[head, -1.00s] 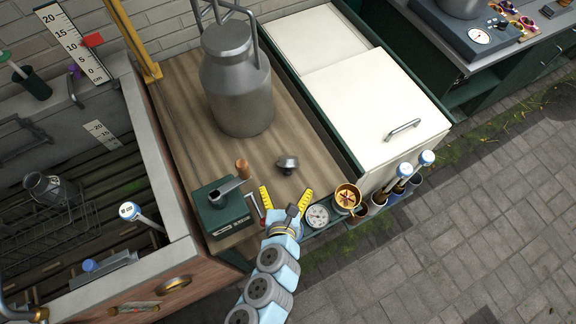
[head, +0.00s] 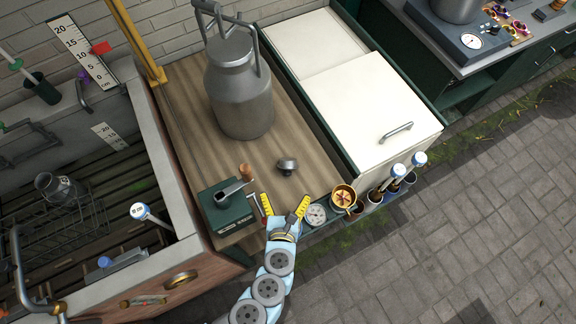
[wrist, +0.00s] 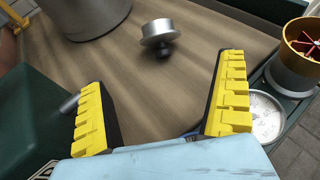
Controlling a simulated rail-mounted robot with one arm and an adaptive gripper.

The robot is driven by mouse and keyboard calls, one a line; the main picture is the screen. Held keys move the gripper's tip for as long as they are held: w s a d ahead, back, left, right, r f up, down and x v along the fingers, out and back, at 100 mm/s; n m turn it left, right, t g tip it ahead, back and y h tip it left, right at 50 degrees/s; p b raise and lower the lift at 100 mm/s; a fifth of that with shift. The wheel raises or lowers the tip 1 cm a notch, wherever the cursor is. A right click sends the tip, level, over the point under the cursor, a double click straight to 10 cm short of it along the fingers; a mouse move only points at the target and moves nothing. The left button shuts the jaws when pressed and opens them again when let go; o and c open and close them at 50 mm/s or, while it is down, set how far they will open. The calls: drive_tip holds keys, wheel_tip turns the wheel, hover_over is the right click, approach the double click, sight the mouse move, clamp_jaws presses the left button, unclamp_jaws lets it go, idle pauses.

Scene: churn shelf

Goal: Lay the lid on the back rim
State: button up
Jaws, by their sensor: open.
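A white chest lid panel (head: 365,95) with a metal bar handle (head: 396,132) covers the front of the green-edged chest. Its back edge meets a second white panel (head: 312,45), behind which the chest's back rim runs along the wall. A small round metal piece with a dark knob (head: 287,165) lies on the wooden top; I cannot tell whether this is the lid meant. It also shows in the wrist view (wrist: 160,35), ahead of my gripper. My gripper (head: 285,204) is open and empty over the wooden top's front edge, its yellow-padded fingers spread wide, apart from the metal piece.
A tall metal churn (head: 240,100) with an upright handle frame stands behind the metal piece. A green grinder box (head: 227,207) is close left of my gripper. A dial (head: 316,215), a brass cup (head: 343,197) and several white-capped tools line the front edge at right.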

sight(288, 164)
drive_tip(key=b+x, duration=0.1)
drive_tip(key=x, duration=0.7)
drive_tip(key=shift+w+d+b, duration=0.1)
drive_tip(key=shift+w+b, duration=0.15)
drive_tip(key=shift+b, duration=0.05)
drive_tip(key=shift+x, duration=2.9)
drive_tip(key=shift+f, duration=0.1)
drive_tip(key=shift+s, duration=0.1)
drive_tip(key=c, duration=1.3)
